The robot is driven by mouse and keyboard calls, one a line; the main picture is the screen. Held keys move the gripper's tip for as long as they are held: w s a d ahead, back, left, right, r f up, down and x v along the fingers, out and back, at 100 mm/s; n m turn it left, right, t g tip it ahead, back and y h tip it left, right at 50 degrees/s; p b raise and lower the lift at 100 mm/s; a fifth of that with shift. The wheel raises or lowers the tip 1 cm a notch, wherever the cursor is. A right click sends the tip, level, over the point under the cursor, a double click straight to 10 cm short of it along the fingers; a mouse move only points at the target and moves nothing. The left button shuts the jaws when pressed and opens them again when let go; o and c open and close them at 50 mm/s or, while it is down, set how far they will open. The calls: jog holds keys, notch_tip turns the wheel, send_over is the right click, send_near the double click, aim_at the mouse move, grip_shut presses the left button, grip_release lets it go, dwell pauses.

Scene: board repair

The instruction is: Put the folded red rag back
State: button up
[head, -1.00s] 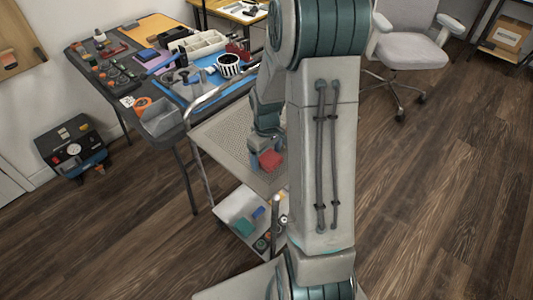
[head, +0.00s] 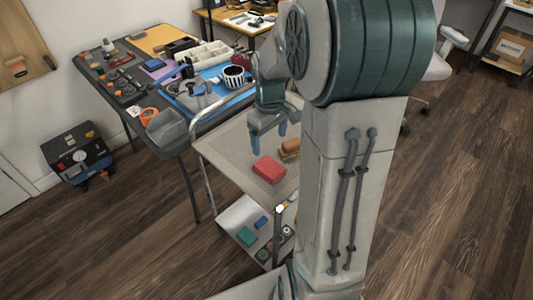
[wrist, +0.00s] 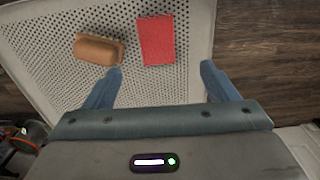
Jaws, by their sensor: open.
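The folded red rag (head: 268,168) lies flat on the perforated top shelf of the cart (head: 228,148). In the wrist view the rag (wrist: 156,40) lies beyond my fingertips, roughly between their lines, apart from both. My gripper (head: 268,142) is open and empty above the shelf, just behind the rag in the head view. Its two blue fingers (wrist: 160,70) are spread wide in the wrist view. A brown block-like item (wrist: 98,49), perhaps a brush, lies left of the rag near the left fingertip. It also shows in the head view (head: 290,147), partly hidden by my arm.
The cart's lower shelf (head: 235,218) holds a teal box (head: 246,236) and several small items. A crowded workbench (head: 130,112) with a grey bin (head: 166,128) and a striped cup (head: 234,76) stands behind. The left part of the cart top is clear.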

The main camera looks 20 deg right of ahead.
jog(key=s+a+r+m+t, duration=0.1)
jog(key=s+a+r+m, duration=0.1)
jog(key=s, duration=0.5)
jog(key=s+a+r+m+t, duration=0.1)
jog(key=s+a+r+m, duration=0.1)
jog(key=s+a+r, duration=0.2)
jog(key=s+a, duration=0.3)
jog(key=s, duration=0.1)
jog(key=shift+r, duration=0.15)
jog(key=shift+t, duration=0.4)
notch_tip(320, 180, up, 5)
jog(key=p, duration=0.4)
jog(key=shift+d, duration=0.1)
